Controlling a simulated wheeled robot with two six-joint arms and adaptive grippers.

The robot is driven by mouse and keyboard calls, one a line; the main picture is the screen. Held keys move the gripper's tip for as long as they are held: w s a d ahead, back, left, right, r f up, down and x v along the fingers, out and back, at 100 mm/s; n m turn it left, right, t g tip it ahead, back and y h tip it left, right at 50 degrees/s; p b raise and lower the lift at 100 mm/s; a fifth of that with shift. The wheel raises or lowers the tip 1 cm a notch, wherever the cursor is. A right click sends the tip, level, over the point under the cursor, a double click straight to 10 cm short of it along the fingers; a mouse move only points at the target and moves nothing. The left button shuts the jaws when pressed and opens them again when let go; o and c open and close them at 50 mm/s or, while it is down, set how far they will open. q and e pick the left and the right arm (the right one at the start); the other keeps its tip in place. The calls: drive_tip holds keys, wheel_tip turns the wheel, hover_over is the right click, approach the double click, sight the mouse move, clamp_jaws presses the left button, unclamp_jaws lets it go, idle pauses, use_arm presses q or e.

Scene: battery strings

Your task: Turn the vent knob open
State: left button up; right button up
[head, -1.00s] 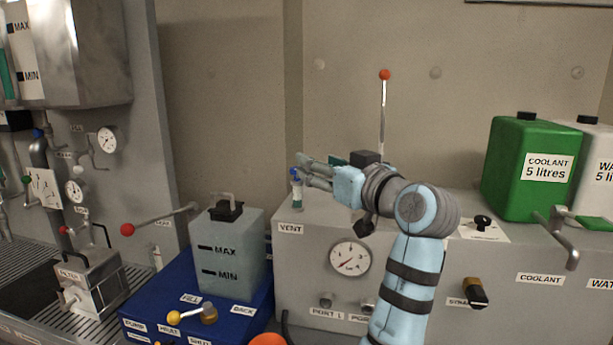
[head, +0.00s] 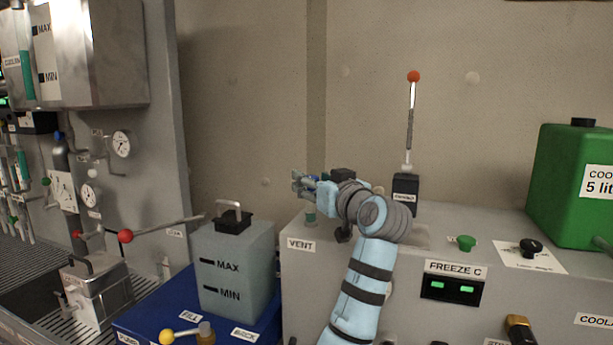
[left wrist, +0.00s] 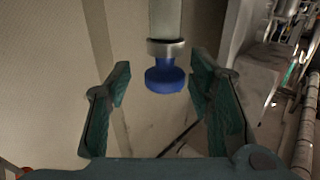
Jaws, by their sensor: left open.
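The vent knob is a blue cap on a pale upright stem with a metal collar. In the left wrist view the blue knob (left wrist: 165,80) lies between the two green-padded fingers of my left gripper (left wrist: 160,88), with a visible gap on each side. In the head view my left gripper (head: 304,184) is at the top of the vent post (head: 310,215), above the VENT label (head: 301,245). My left gripper is open and holds nothing. My right gripper is in neither view.
A grey MAX/MIN tank (head: 236,270) stands left of the vent cabinet. A red-tipped upright lever (head: 411,120) rises behind my arm. A green coolant can (head: 570,190) is at the right. My arm covers part of the cabinet front.

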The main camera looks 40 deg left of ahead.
use_arm(q)
drive_tip(key=shift+w+a, duration=0.25)
drive_tip(key=shift+a, duration=0.3)
drive_tip(key=shift+s+r, duration=0.15)
drive_tip(key=shift+s, duration=0.15)
drive_tip(key=shift+c, duration=1.2)
clamp_jaws()
